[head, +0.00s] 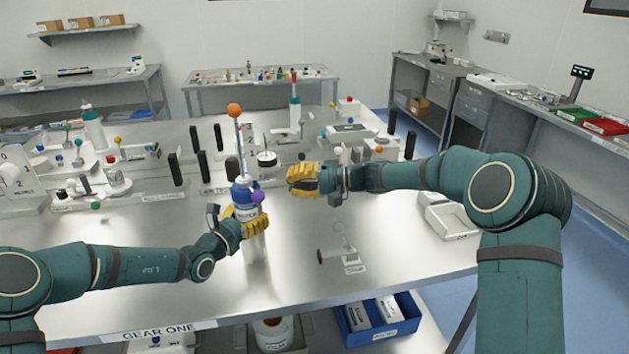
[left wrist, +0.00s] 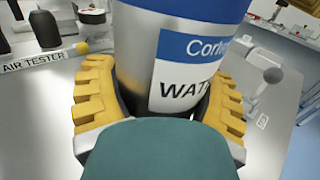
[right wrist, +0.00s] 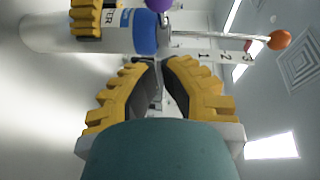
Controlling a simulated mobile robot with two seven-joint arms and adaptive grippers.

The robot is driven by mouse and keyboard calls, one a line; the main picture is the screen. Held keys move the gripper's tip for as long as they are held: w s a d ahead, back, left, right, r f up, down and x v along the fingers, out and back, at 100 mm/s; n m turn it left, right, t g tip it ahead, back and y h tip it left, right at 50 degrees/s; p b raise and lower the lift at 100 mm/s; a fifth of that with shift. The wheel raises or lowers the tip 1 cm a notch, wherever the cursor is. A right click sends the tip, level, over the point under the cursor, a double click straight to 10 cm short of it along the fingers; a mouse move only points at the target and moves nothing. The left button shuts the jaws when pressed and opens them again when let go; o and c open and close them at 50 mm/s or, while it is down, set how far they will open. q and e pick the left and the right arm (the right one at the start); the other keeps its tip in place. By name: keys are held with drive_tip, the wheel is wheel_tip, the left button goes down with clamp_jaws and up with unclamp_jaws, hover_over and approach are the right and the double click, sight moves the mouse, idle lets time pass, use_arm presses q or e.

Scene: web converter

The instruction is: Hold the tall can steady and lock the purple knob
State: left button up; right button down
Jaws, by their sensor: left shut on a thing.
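The tall can (head: 254,250) stands upright on the metal table, with a silver body, white label and blue top. My left gripper (head: 246,222) is shut around its body; the label also shows between the fingers in the left wrist view (left wrist: 187,70). The purple knob (head: 257,197) sits on the can's right side near the top, and it shows at the upper edge of the right wrist view (right wrist: 158,5). A thin rod with an orange ball (head: 235,110) rises from the can.
Several black upright posts (head: 203,165) and small instruments stand behind the can. A small stand (head: 340,255) is on the table to the right, and a white tray (head: 450,215) lies farther right. The table's front edge is bare around the can.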

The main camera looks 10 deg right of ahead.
sight(262, 200)
drive_tip(key=shift+s+a+f, duration=0.15)
drive_tip(key=shift+s+a, duration=0.05)
drive_tip(key=shift+a, duration=0.6)
drive_tip(key=shift+s+a+f, duration=0.2)
drive_tip(key=shift+s+a, duration=0.05)
drive_tip(key=shift+a, duration=0.6)
drive_tip(key=shift+s+a+f, duration=0.15)
drive_tip(key=shift+s+a, duration=0.05)
drive_tip(key=shift+a, duration=0.6)
drive_tip(key=shift+s+a+m+t+h, duration=0.35)
drive_tip(key=shift+m+t, duration=0.25)
drive_tip(key=shift+t, duration=0.2)
drive_tip(key=shift+s+a, duration=0.15)
drive_tip(key=shift+s, duration=0.1)
drive_tip(key=shift+s+a, duration=0.4)
drive_tip(key=shift+a, duration=0.25)
drive_tip(key=shift+s+a, duration=0.4)
drive_tip(key=shift+a, duration=0.25)
drive_tip(key=shift+s+a, duration=0.15)
drive_tip(key=shift+a, duration=0.5)
drive_tip(key=shift+s+a, duration=0.15)
drive_tip(key=shift+a, duration=0.65)
